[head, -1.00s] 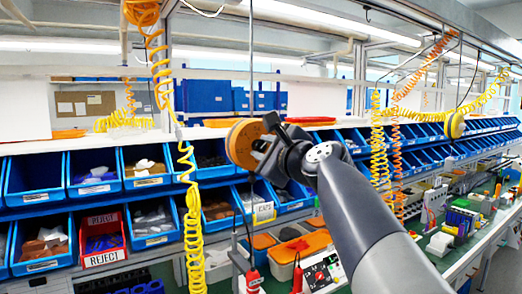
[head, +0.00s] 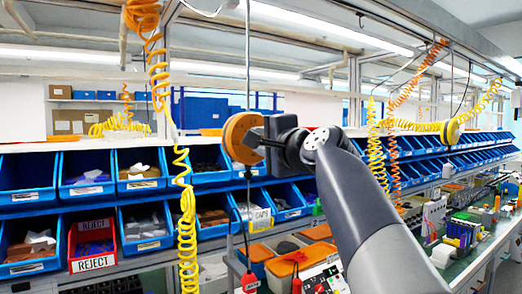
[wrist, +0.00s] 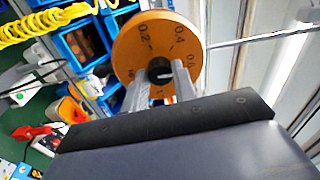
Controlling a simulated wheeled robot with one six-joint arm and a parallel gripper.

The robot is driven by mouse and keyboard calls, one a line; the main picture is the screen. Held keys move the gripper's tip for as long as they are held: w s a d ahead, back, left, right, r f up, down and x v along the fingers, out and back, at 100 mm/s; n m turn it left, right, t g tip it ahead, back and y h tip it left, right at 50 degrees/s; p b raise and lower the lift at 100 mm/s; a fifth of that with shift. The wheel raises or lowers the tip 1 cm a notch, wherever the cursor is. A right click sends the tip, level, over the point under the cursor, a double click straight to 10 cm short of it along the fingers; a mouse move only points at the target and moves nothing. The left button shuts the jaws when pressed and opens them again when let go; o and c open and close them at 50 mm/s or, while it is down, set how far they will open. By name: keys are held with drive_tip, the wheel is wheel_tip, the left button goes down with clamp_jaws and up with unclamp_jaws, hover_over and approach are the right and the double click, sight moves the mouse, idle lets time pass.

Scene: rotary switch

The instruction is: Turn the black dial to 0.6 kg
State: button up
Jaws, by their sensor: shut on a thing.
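The black dial (wrist: 159,65) sits at the centre of an orange round scale plate (wrist: 135,45) in the wrist view. Printed marks 0.2, 0.4 and 0.6 show around the plate; the lower marks are partly hidden by my fingers. A short white line shows on the dial, lying roughly level in the picture; I cannot tell exactly which mark it meets. My gripper (wrist: 160,76) is shut on the dial, one finger on each side.
A thin vertical rod (head: 248,60) passes by the orange plate. Blue bins (head: 85,180) line the shelves behind, with a red reject bin (head: 92,242). Yellow coiled hoses (head: 187,220) hang to the left. A green workbench (head: 470,255) lies at right.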

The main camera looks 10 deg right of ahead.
drive_tip(key=shift+n+b, duration=0.3)
drive_tip(key=shift+n, duration=0.4)
drive_tip(key=o, duration=1)
drive_tip(key=b+v, duration=0.3)
drive_tip(key=v, duration=0.7)
drive_tip(key=shift+s+d, duration=0.1)
drive_tip(key=shift+s, duration=0.3)
drive_tip(key=shift+m, duration=0.3)
drive_tip(key=p+x, duration=0.3)
drive_tip(key=x, duration=0.8)
drive_tip(key=shift+s, duration=0.1)
